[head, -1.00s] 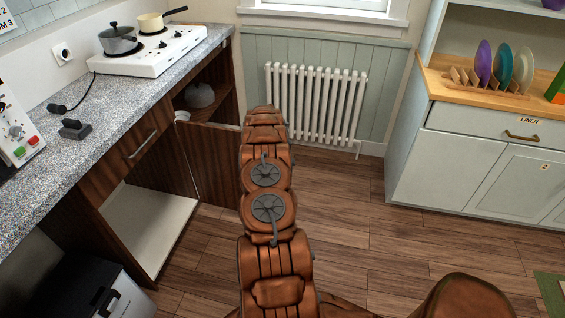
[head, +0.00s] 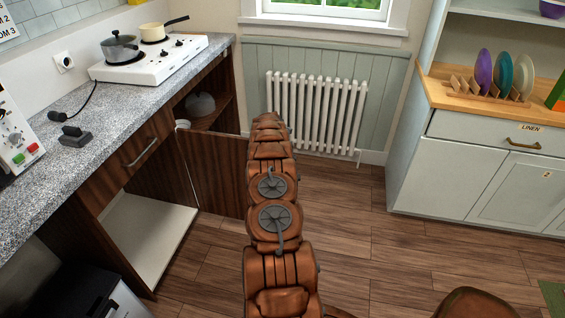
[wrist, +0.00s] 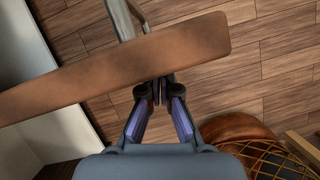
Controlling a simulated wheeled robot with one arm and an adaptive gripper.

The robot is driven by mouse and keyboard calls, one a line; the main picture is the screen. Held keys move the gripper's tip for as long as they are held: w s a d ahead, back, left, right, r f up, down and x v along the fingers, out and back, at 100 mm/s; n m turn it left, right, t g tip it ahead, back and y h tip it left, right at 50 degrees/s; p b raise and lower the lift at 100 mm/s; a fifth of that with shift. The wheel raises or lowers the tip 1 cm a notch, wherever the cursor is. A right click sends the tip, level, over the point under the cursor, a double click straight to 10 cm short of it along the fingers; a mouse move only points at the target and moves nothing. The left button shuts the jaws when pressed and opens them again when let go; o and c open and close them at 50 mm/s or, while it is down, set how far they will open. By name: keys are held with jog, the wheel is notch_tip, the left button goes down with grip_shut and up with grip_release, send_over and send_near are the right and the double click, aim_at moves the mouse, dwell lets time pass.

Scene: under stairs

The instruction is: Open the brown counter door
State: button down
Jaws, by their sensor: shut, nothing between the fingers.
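The brown counter door (head: 215,172) stands swung out from the counter in the head view, with the cupboard behind it partly visible. In the wrist view the door (wrist: 90,75) shows edge-on as a long brown board across the picture. A metal handle (wrist: 122,18) sticks out on its upper side. My gripper (wrist: 158,92) is shut and empty at the board's lower side, across from the handle, near its free end. I cannot tell whether the fingertips touch the door. My arm hides the gripper in the head view.
A grey pot (head: 200,104) sits inside the cupboard. The speckled countertop (head: 110,110) holds a white hob (head: 150,62). A white radiator (head: 315,112) stands on the far wall, and a pale cabinet (head: 450,170) at the right. Wooden floor (head: 380,250) is clear between them.

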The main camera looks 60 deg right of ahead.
jog(key=shift+a, duration=0.15)
jog(key=s+a+r+b, duration=0.2)
jog(key=a+r, duration=0.5)
jog(key=r, duration=0.2)
jog(key=shift+r, duration=0.15)
dwell(0.8)
jog(key=shift+s, duration=0.1)
